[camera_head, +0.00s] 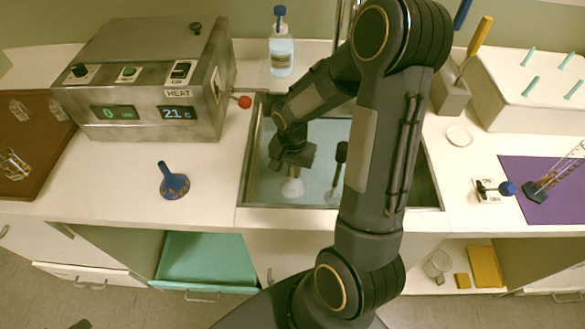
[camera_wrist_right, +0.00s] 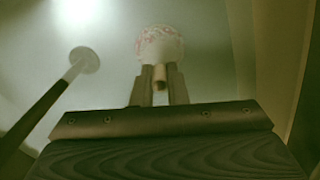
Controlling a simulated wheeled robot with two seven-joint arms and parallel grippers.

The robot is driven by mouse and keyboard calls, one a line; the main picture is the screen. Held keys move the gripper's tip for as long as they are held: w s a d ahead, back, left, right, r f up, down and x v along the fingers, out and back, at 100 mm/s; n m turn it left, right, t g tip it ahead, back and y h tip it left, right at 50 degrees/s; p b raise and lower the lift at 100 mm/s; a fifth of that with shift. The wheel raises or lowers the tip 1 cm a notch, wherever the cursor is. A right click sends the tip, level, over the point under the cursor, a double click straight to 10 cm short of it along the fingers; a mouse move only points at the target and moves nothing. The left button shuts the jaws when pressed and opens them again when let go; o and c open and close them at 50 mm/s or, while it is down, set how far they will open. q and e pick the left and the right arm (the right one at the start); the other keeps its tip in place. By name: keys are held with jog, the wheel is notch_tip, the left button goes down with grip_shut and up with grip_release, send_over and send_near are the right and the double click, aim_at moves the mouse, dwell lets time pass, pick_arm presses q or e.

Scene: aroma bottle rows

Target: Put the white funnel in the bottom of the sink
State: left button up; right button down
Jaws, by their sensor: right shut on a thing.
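The white funnel (camera_head: 292,188) is inside the sink (camera_head: 243,200), toward its left side. My right gripper (camera_head: 291,172) reaches down into the sink and is shut on the funnel. In the right wrist view the funnel (camera_wrist_right: 160,44) has a pinkish pattern on its wide part, and its narrow stem is between the fingertips (camera_wrist_right: 160,78). The funnel's wide part points away from the gripper. I cannot tell whether it touches the sink bottom. My left gripper is not in view.
A black-handled tool (camera_head: 339,166) stands in the sink to the right of the funnel; its pale round end (camera_wrist_right: 85,59) shows in the wrist view. A blue funnel (camera_head: 173,182) and a heater box (camera_head: 150,85) are left of the sink. A bottle (camera_head: 281,52) stands behind it.

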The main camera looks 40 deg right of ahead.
jog(key=shift+f, duration=0.2)
jog(key=c, duration=1.4)
grip_release()
jog(key=shift+r, duration=0.1)
jog(key=shift+c, duration=0.2)
notch_tip(320, 180, up, 12)
jog(key=s+a+r+n+t+y, duration=0.2)
jog(key=s+a+r+n, duration=0.1)
jog(key=s+a+n, duration=0.2)
jog(key=s+a+r+n+t+y, duration=0.1)
jog(key=s+a+r+n+t, duration=0.2)
jog(key=s, duration=0.6)
jog(key=a+r+n+p, duration=0.1)
jog(key=a+n, duration=0.1)
jog(key=a, duration=0.1)
jog(key=shift+s+a+r+t+y, duration=0.2)
jog(key=shift+a+r+t+y, duration=0.1)
jog(key=shift+y, duration=0.1)
